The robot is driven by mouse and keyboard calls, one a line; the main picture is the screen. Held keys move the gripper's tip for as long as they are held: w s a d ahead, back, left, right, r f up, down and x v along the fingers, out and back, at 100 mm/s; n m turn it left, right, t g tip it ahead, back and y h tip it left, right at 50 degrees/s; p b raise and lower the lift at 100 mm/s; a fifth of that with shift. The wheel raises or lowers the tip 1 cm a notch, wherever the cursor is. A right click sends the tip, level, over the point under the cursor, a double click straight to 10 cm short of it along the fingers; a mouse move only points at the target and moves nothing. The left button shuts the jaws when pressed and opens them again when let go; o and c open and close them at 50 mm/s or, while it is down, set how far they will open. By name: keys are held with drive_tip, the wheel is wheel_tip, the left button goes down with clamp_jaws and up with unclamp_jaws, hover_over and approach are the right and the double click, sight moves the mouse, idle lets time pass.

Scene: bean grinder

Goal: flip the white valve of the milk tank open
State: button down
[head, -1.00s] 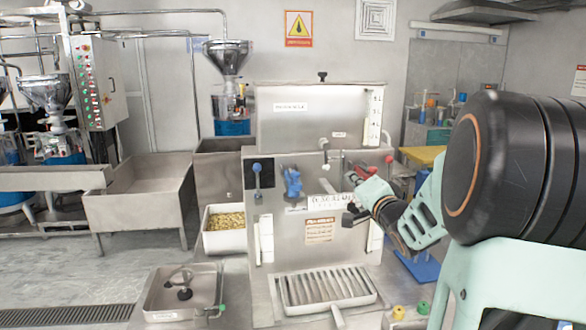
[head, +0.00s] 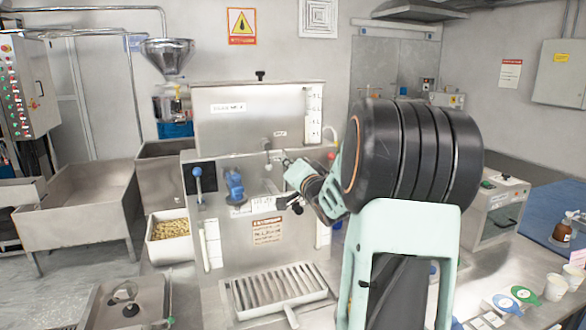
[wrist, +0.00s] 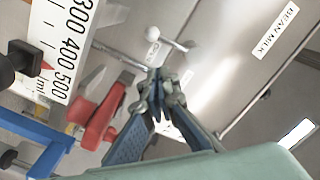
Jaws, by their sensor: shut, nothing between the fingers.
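The milk tank (head: 240,120) is the steel box on top of the machine, and its side also shows in the wrist view with a "BEAN MILK" label (wrist: 277,30). The white valve (wrist: 152,34) has a round white knob and a thin bar running right to a second white end. In the head view the valve (head: 267,144) is small, just left of my gripper. My gripper (wrist: 158,78) is shut and empty, with its tips just below the valve in the wrist view; contact cannot be told. My gripper (head: 284,162) also shows at the machine front in the head view.
A red lever (wrist: 100,120), a blue handle (wrist: 45,145) and a millilitre scale (wrist: 62,45) lie left of my gripper in the wrist view. A blue valve (head: 235,186) and a blue-knobbed lever (head: 197,175) are on the machine front. A slatted drip tray (head: 278,291) sits below.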

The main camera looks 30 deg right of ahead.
sight(270, 165)
drive_tip(key=shift+w+a+f, duration=0.2)
drive_tip(key=shift+w+f, duration=0.15)
drive_tip(key=shift+w, duration=0.3)
drive_tip(key=shift+w+a+f, duration=0.2)
drive_tip(key=shift+w+f, duration=0.15)
drive_tip(key=shift+w, duration=0.3)
drive_tip(key=shift+w+a+f, duration=0.2)
drive_tip(key=shift+w+f, duration=0.15)
drive_tip(key=shift+w, duration=0.3)
drive_tip(key=shift+w+a+f+m, duration=0.3)
drive_tip(key=shift+w+a+m, duration=0.1)
drive_tip(key=shift+m, duration=0.1)
drive_tip(key=shift+r, duration=0.2)
